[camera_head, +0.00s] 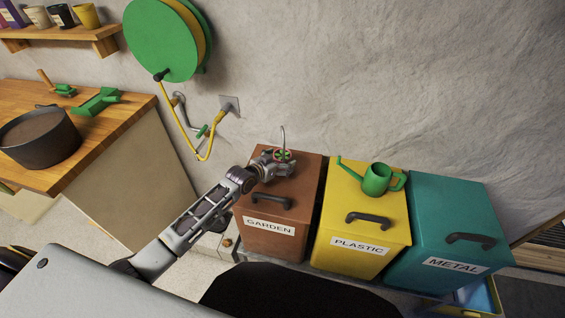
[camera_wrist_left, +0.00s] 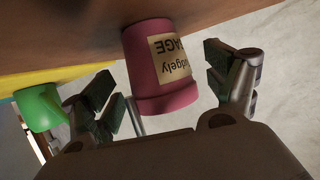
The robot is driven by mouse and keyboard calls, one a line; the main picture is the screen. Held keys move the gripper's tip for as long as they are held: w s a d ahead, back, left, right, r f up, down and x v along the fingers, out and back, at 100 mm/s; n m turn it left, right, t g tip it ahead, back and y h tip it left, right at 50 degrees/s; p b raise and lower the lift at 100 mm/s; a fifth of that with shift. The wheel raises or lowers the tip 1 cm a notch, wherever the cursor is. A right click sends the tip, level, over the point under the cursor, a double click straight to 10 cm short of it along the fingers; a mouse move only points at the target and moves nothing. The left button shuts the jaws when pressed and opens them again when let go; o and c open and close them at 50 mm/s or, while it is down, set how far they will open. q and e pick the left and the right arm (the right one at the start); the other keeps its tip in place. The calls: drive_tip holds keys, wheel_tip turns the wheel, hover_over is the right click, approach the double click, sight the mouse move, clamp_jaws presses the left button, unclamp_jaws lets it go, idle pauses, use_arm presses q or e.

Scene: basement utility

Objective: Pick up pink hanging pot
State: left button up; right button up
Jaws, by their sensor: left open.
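The pink hanging pot (camera_wrist_left: 160,65) stands on the brown garden bin's lid in the left wrist view, where it appears upside down with a cream label. A thin metal hook (camera_wrist_left: 136,118) shows beside its rim. In the head view the hook (camera_head: 283,138) rises above my left gripper (camera_head: 281,160), and the pot is mostly hidden behind the gripper. In the left wrist view my left gripper (camera_wrist_left: 158,78) is open, with one dark-padded finger on each side of the pot. Gaps show between the pads and the pot. My right gripper is not in view.
The brown garden bin (camera_head: 270,240) stands beside a yellow plastic bin (camera_head: 335,225) and a teal metal bin (camera_head: 440,210). A green watering can (camera_head: 376,180) sits on the yellow bin. A green hose reel (camera_head: 160,40) hangs on the wall. A wooden counter (camera_head: 110,135) is at left.

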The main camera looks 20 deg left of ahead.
use_arm(q)
drive_tip(key=shift+x, duration=0.75)
drive_tip(key=shift+c, duration=0.2)
drive_tip(key=c, duration=1.4)
drive_tip(key=shift+r, duration=0.1)
wheel_tip(320, 180, up, 10)
drive_tip(key=shift+f+p, duration=0.15)
drive_tip(key=shift+p, duration=0.15)
